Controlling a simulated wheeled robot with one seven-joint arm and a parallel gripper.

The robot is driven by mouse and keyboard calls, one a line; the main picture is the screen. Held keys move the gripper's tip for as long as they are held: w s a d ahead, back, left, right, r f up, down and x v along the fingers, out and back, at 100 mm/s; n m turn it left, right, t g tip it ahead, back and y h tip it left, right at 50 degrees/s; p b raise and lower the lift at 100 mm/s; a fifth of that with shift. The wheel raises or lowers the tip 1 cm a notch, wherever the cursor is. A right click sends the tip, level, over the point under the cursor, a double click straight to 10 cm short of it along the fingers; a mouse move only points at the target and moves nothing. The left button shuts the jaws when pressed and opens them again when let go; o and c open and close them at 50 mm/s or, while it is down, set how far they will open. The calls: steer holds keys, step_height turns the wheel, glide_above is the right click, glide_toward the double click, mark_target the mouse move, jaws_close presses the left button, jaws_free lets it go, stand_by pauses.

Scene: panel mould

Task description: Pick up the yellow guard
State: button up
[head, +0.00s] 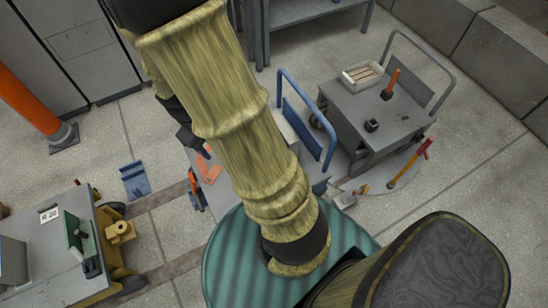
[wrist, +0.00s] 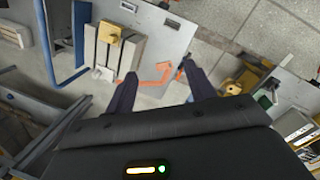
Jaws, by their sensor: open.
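In the wrist view a yellow block-like piece (wrist: 109,32), which looks like the yellow guard, sits on a pale grey ribbed block on the light panel at upper left. My gripper (wrist: 160,84) is open, its two dark fingers apart with nothing between them. The yellow piece lies beyond and left of the fingers, apart from them. In the head view my arm covers the middle of the work table, and I cannot make out this piece there.
An orange flat bracket (wrist: 147,78) lies near my fingers and also shows in the head view (head: 208,171). A blue rail (wrist: 50,50) stands left of the panel. A grey cart (head: 362,112) is at right; a yellow-framed cart (head: 45,262) is at left.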

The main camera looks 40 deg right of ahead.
steer(key=w+d+f+n+h+b, duration=0.2)
steer(key=d+f+n+h+b, duration=0.1)
steer(key=f, duration=0.6)
steer(key=w+d+f+n+g+h+b, duration=0.1)
steer(key=w+d+f+n+h+b, duration=0.2)
steer(key=f+b, duration=0.5)
steer(key=w+d+f+n+g+h+b, duration=0.1)
steer(key=w+d+f+n+h+b, duration=0.2)
steer(key=f, duration=0.7)
steer(key=n+h+b, duration=0.2)
steer(key=b, duration=0.1)
steer(key=shift+w+d+f+h, duration=0.2)
steer(key=shift+w+f+h, duration=0.05)
steer(key=shift+f+h, duration=0.05)
steer(key=shift+g, duration=0.3)
steer(key=b+x, duration=0.3)
steer(key=x, duration=0.9)
steer(key=shift+a+f, duration=0.1)
steer(key=shift+s, duration=0.1)
steer(key=shift+d+b, duration=0.25)
steer(key=shift+b, duration=0.05)
steer(key=b+x, duration=0.2)
steer(key=x, duration=0.3)
steer(key=shift+d, duration=0.1)
